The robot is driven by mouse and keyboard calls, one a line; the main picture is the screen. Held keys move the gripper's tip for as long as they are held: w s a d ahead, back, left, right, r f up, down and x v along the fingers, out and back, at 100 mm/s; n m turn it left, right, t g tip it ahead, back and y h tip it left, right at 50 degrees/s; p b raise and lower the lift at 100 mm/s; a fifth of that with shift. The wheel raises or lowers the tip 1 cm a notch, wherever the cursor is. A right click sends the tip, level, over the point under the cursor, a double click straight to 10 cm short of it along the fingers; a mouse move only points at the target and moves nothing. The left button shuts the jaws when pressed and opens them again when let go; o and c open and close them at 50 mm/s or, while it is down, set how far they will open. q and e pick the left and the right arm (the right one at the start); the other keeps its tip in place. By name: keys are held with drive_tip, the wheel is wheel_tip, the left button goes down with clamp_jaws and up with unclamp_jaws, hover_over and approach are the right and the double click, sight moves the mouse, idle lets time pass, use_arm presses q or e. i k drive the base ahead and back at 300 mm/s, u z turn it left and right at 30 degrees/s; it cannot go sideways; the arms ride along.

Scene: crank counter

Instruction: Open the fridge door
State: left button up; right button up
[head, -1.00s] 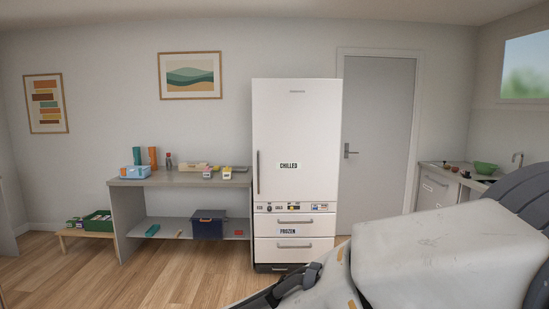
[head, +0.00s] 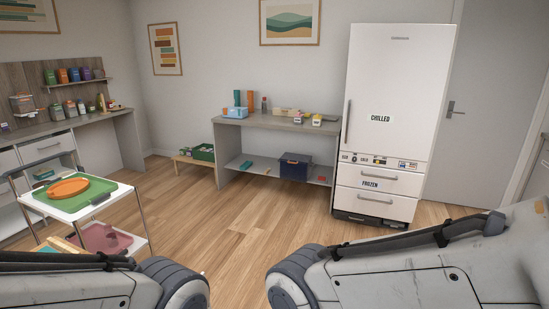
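The white fridge (head: 400,65) stands against the back wall, right of centre in the head view. Its tall upper door, labelled CHILLED, is shut, with a vertical grey handle (head: 347,123) on its left edge. Below are a control strip (head: 378,161) and two shut drawers, the upper one labelled FROZEN. Parts of both my arms show along the bottom edge, well short of the fridge. Neither gripper is in the frame.
A grey shelf table (head: 268,126) with boxes stands left of the fridge. A white trolley (head: 62,214) with a green tray is at the left. A counter (head: 60,121) runs along the left wall. The wooden floor before the fridge is clear.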

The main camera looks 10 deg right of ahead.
sight(397, 74)
drive_tip(key=z, duration=0.4)
drive_tip(key=i, duration=1.9)
drive_tip(key=z, duration=0.3)
drive_tip(key=i, duration=2.2)
drive_tip(key=u, duration=0.3)
